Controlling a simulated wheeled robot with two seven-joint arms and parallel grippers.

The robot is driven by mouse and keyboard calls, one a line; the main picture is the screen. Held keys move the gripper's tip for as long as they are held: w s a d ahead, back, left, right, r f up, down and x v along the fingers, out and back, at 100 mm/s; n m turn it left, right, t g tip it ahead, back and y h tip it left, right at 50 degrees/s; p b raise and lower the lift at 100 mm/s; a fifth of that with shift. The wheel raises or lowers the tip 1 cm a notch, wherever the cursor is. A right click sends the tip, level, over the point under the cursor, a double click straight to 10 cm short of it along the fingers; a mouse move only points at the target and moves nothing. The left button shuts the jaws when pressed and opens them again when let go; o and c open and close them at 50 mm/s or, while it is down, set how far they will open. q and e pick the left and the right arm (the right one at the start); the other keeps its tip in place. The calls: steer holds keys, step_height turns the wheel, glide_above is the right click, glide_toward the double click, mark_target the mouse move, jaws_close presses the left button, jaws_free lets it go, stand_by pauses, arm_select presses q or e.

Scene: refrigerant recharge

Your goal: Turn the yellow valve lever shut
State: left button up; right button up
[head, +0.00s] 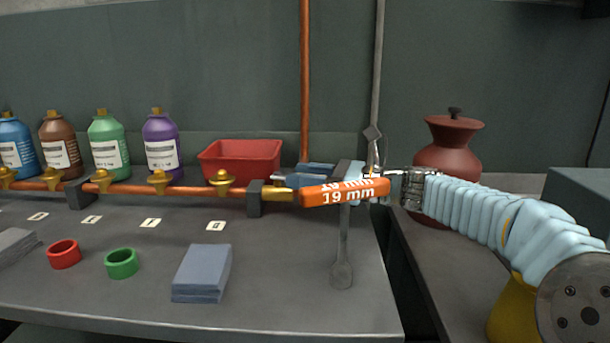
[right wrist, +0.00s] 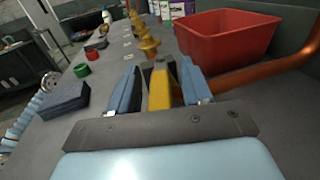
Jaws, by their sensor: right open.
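The yellow valve lever (right wrist: 160,88) lies between the two blue fingers of my right gripper (right wrist: 158,80) in the right wrist view. The gripper is open, with narrow gaps showing on both sides of the lever. In the head view a yellow part (head: 275,194) shows at the right end of the orange pipe. My right gripper (head: 290,178) is just above and behind it, its arm coming in from the right. My left gripper is not in view.
A red bin (head: 240,160) stands behind the pipe (head: 130,187). Several bottles (head: 160,145) line the back. A grey wrench (head: 342,250), a blue-grey block (head: 202,272), and red (head: 64,254) and green (head: 122,264) rings lie in front. A brown-red tank (head: 450,148) stands right.

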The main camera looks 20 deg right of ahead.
mark_target(279, 174)
steer(key=shift+a, duration=0.1)
jaws_close()
stand_by(0.4)
